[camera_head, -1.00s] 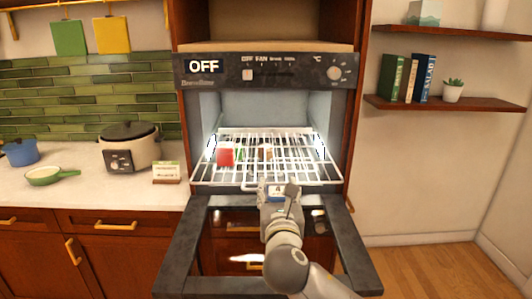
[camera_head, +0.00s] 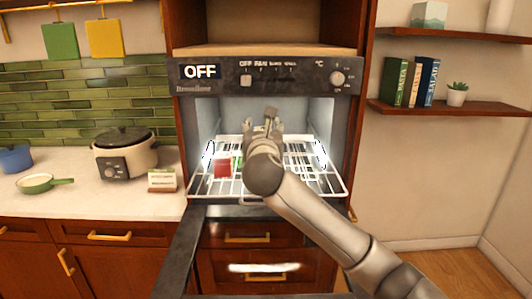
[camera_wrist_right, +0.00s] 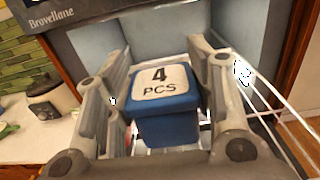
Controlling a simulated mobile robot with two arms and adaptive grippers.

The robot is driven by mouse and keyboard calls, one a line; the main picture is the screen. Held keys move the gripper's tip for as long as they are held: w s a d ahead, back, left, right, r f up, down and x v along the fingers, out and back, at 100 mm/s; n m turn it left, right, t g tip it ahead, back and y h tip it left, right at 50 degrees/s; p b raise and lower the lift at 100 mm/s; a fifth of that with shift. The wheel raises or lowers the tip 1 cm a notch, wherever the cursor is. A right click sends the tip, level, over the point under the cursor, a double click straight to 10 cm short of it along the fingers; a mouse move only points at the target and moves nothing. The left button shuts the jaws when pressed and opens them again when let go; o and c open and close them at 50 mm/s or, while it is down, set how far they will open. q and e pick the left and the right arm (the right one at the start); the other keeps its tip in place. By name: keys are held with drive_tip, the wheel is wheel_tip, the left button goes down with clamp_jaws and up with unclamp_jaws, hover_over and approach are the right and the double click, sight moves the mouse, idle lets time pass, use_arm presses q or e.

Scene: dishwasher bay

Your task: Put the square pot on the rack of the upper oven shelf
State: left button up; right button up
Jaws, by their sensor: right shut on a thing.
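The square pot (camera_wrist_right: 167,118) is a blue box-like container with a white label reading "4 PCS" on its lid. My right gripper (camera_wrist_right: 165,75) is shut on it, one finger along each side. In the head view my right gripper (camera_head: 260,118) is above the wire rack, at the oven opening, and hides the pot. The white wire rack (camera_head: 215,187) is pulled partly out of the oven. Whether the pot touches the rack cannot be told. My left gripper is out of view.
A red box (camera_head: 223,168) stands on the rack's left side, with a small green thing beside it. The control panel (camera_head: 290,77) is just above the opening. The rack's right side looks clear.

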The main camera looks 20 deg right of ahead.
drive_tip(key=w+d+f, duration=0.1)
drive_tip(key=w+f, duration=0.3)
drive_tip(key=w+d+f+p, duration=0.1)
drive_tip(key=w+f, duration=0.1)
drive_tip(key=shift+w+d+f, duration=0.15)
drive_tip(key=shift+d, duration=0.2)
drive_tip(key=f, duration=0.1)
drive_tip(key=f+p, duration=0.1)
drive_tip(key=f, duration=0.1)
drive_tip(key=shift+w, duration=0.25)
drive_tip(key=shift+d+f, duration=0.1)
drive_tip(key=shift+f, duration=0.25)
drive_tip(key=shift+f, duration=0.1)
drive_tip(key=o, duration=1.1)
